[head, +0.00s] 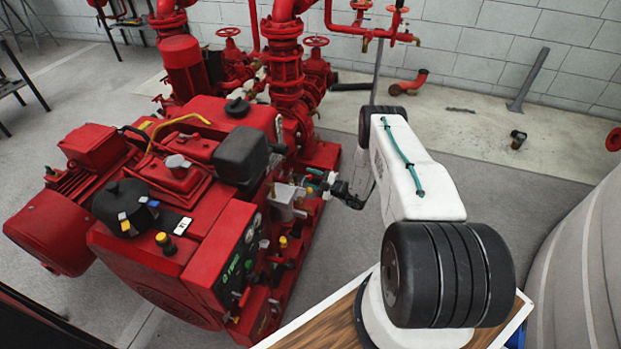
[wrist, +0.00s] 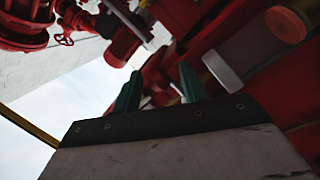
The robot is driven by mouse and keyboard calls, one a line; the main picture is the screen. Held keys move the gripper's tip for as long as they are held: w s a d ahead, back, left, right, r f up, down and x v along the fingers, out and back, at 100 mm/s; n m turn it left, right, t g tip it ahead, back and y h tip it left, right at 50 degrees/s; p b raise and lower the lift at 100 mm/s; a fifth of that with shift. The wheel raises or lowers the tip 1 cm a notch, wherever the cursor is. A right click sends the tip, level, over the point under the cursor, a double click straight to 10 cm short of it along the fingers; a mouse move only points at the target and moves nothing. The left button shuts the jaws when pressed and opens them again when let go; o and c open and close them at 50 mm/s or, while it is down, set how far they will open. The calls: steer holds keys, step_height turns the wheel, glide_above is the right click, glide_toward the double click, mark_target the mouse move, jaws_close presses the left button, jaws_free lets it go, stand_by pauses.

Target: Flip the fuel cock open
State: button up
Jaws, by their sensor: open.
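My gripper (head: 316,181) is at the right side of the red pump engine (head: 195,190), beside its metal fittings. In the wrist view its two teal fingers (wrist: 160,90) stand apart, with no held object visible between them. Red parts and a small pale piece show behind the gap. I cannot make out the fuel cock for certain in either view. In the head view a pale grey box-like part (head: 284,200) with small fittings sits just left of the fingers.
Red vertical pipes and valves (head: 290,70) rise behind the engine. A dark grey block (head: 241,157) stands on the engine left of my gripper. The floor (head: 480,175) right of my arm is mostly clear, with a large pale curved body (head: 585,260) at the far right.

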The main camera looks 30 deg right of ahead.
steer(key=shift+w+a, duration=0.15)
steer(key=shift+w, duration=0.1)
steer(key=shift+c, duration=0.3)
jaws_close()
